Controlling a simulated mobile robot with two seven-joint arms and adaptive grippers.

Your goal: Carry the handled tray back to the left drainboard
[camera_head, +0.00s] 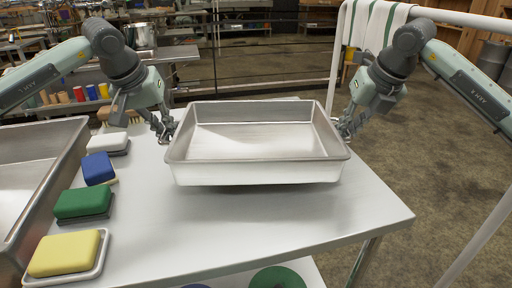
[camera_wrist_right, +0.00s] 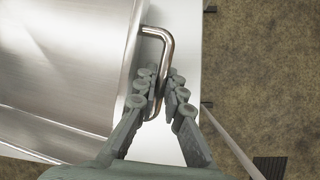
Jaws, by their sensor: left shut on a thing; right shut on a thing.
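The handled tray (camera_head: 262,172) is a shallow, empty rectangular metal pan, level over the right part of the metal surface (camera_head: 300,215). A shadow lies under its front edge; I cannot tell whether it is slightly raised. My left gripper (camera_head: 165,130) is at the tray's left end, shut on that handle, which the fingers mostly hide. My right gripper (camera_head: 345,128) is at the right end. In the right wrist view its fingers (camera_wrist_right: 158,95) are shut on the bent metal bar handle (camera_wrist_right: 167,45). I cannot tell which surface is the left drainboard.
A metal basin (camera_head: 75,140) is at the left. Yellow (camera_head: 64,253), green (camera_head: 83,202), blue (camera_head: 98,168) and white (camera_head: 107,142) sponges line its right side. A white rail (camera_head: 335,60) with striped towels (camera_head: 375,25) stands at the right. The surface before the tray is clear.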

